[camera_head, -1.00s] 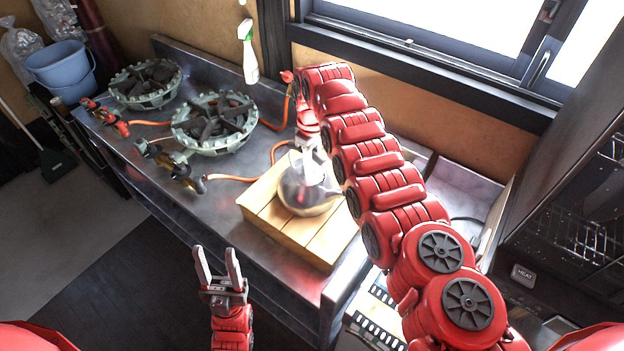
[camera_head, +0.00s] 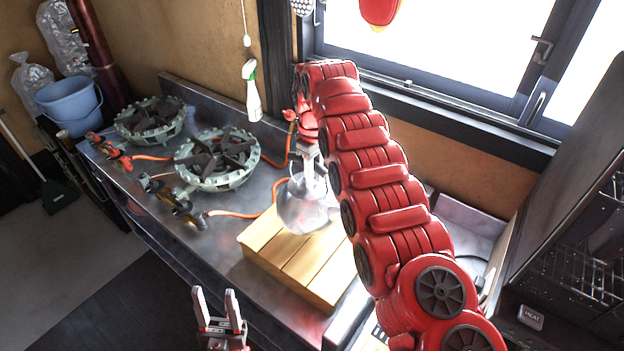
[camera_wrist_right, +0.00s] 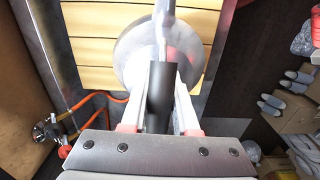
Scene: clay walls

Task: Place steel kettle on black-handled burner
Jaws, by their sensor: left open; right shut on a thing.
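The steel kettle (camera_head: 305,210) hangs a little above the wooden box, held by my right gripper (camera_head: 308,150), which partly covers it. In the right wrist view my right gripper (camera_wrist_right: 160,100) is shut on the kettle's dark handle, with the kettle's round body (camera_wrist_right: 133,62) beyond. The black-handled burner (camera_head: 215,160) looks to be the nearer green ring burner, beside a dark-handled brass valve (camera_head: 180,203); its top is empty. My left gripper (camera_head: 216,305) is open and empty in front of the counter.
The other burner (camera_head: 150,120), with a red-handled valve (camera_head: 108,150), stands further back. The slatted wooden box (camera_head: 300,268) sits on the steel counter (camera_head: 225,255). Orange hoses (camera_head: 235,213) run along the counter. A spray bottle (camera_head: 252,92) hangs by the window. A dark oven (camera_head: 575,230) stands right.

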